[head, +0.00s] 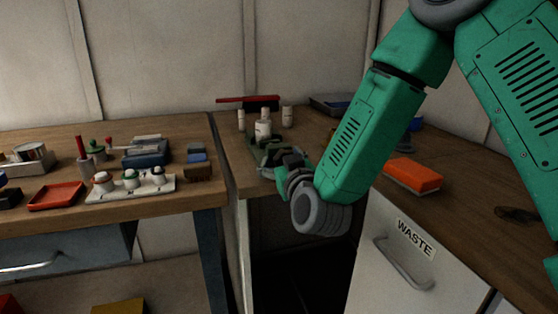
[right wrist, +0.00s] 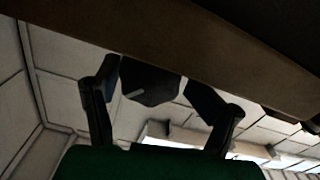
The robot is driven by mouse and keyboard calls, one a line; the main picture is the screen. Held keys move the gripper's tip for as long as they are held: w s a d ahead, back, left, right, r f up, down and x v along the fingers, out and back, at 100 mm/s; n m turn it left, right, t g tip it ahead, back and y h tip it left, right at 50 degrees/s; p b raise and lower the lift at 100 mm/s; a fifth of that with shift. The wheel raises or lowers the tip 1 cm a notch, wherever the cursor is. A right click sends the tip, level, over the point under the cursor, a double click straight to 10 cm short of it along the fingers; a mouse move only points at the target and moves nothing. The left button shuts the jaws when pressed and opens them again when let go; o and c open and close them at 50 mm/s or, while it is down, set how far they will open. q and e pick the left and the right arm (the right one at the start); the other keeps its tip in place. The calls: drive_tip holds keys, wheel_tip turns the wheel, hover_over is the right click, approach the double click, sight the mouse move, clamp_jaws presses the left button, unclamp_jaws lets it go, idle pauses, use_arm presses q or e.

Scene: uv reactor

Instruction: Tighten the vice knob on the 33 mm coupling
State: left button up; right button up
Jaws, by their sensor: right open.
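A grey-green vice (head: 268,148) stands at the front edge of the middle bench, partly hidden by my right gripper. A pale bottle-shaped piece (head: 263,125) stands upright at its back; I cannot tell if this is the coupling. My right gripper (head: 292,172) is right in front of the vice, mostly hidden by its own wrist in the head view. In the right wrist view, its fingers are spread on either side of a dark faceted knob (right wrist: 150,84) with a pale line on it. I see no clear finger contact. My left gripper is out of view.
A wooden bench (head: 120,208) at left holds a red tray (head: 57,196), a white rack (head: 130,186) and small tools. An orange block (head: 412,174) lies on the right bench, above the WASTE drawer (head: 400,245). Pale cylinders stand behind the vice. A dark gap opens below my wrist.

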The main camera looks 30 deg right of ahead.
drive_tip(key=shift+d+f, duration=0.3)
drive_tip(key=shift+d, duration=0.5)
drive_tip(key=shift+c, duration=0.5)
drive_tip(key=shift+d, duration=0.15)
drive_tip(key=c, duration=0.8)
drive_tip(key=shift+c, duration=1.4)
drive_tip(key=shift+a+r, duration=0.15)
drive_tip(key=shift+a, duration=0.5)
drive_tip(key=shift+d+m, duration=0.3)
drive_tip(key=shift+d, duration=0.05)
drive_tip(key=shift+a+m, duration=0.15)
drive_tip(key=shift+m, duration=2.95)
